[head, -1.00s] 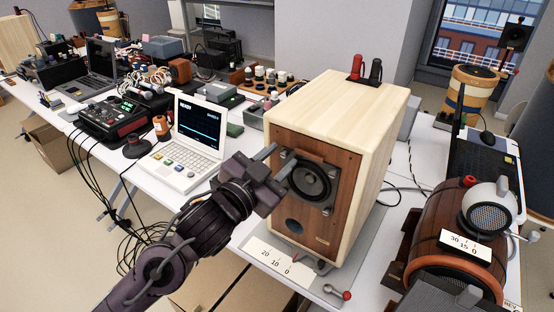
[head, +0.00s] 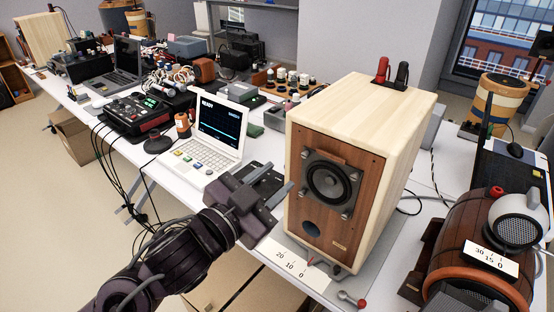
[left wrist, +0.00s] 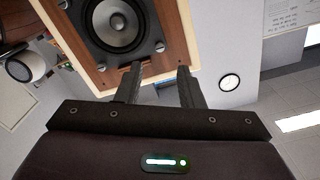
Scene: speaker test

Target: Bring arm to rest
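My left gripper (head: 274,180) is in front of the lower left edge of a wooden speaker (head: 300,210) in the head view. In the left wrist view its two fingers (left wrist: 159,78) stand apart with nothing held between them. The speaker front, with its round grey driver cone (left wrist: 118,22), lies beyond the fingertips; the cone also shows in the head view (head: 330,184). I cannot tell how wide the gap to the cabinet is. My right gripper is in neither view.
A small white laptop (head: 207,140) stands left of the speaker. A wooden barrel (head: 468,235) with a grey ball-shaped device (head: 517,220) is at the right. A lever with a red knob (head: 360,302) sits at the front edge. Floor is free at the lower left.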

